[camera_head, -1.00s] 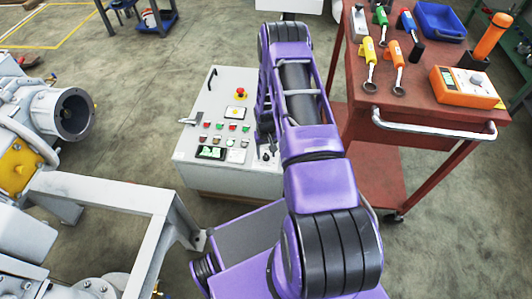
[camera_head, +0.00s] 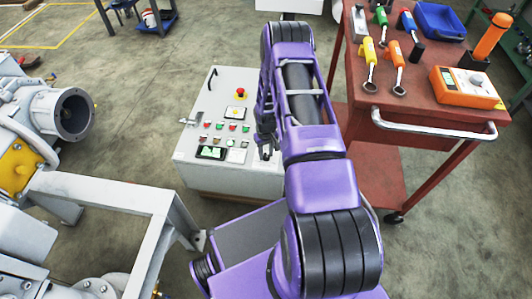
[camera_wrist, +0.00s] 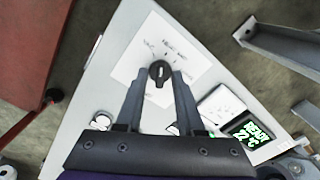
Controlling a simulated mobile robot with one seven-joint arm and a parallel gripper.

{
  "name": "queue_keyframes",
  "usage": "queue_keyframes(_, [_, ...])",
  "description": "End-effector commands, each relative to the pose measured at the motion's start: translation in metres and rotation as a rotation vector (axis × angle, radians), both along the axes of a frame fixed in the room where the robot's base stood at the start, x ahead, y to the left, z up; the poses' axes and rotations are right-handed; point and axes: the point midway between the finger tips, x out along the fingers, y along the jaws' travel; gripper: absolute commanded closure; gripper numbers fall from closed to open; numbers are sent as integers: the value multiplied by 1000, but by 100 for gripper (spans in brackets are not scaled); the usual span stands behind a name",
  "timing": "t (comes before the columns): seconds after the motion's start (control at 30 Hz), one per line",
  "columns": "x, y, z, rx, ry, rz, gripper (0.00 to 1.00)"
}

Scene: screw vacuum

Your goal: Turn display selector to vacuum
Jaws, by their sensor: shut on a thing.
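The display selector (camera_wrist: 160,70) is a small black knob with a pale pointer line, set on a white label with faint print around it in the wrist view. The print is too small to read surely, and I cannot tell which mark the pointer meets. My gripper (camera_wrist: 158,78) has a finger on each side of the knob and is shut on it. In the head view my gripper (camera_head: 266,141) is over the right side of the control box and hides the knob. A lit display (camera_wrist: 253,134) shows green characters; it also appears in the head view (camera_head: 211,153).
The white control box (camera_head: 190,163) carries several buttons and a red emergency stop (camera_head: 240,93). A red tool cart (camera_head: 400,165) stands close on the right. Grey machinery with a frame (camera_head: 110,197) stands on the left.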

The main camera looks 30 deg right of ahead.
Motion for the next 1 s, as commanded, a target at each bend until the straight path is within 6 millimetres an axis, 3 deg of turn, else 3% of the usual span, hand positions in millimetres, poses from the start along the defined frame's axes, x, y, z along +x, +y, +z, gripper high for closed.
queue_keyframes(0.5, [0,1,0,1,1,375,100])
queue_keyframes(1.0, [0,1,0,0,1,486,100])
